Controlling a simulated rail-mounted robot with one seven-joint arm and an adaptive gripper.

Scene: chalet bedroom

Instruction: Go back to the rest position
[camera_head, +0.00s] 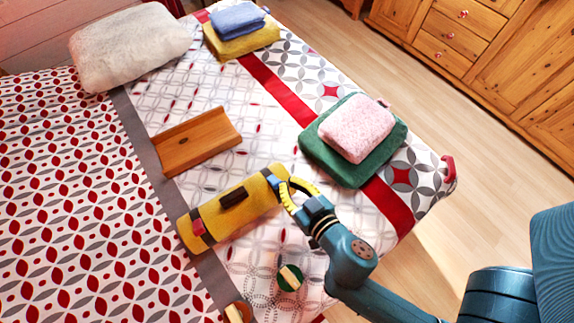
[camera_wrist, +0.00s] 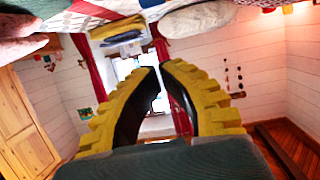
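My gripper (camera_head: 286,186) has yellow ribbed fingers. In the head view it is over the right end of the yellow roll (camera_head: 232,206), overlapping it in the picture; I cannot tell whether they touch. In the wrist view the fingers (camera_wrist: 161,68) curve together, with their tips almost meeting, and nothing is held between them. The wrist view looks out level across the room, upside down. The roll has dark straps and lies on the patterned bed (camera_head: 225,95).
A wooden tray (camera_head: 197,142) lies behind the roll. A pink towel (camera_head: 357,129) rests on a green cushion (camera_head: 323,150) to the right. A round green item (camera_head: 289,278) lies in front. Folded cloths (camera_head: 240,25) and a pillow (camera_head: 130,46) are farther back. Wooden cabinets (camera_head: 490,40) stand beyond the floor.

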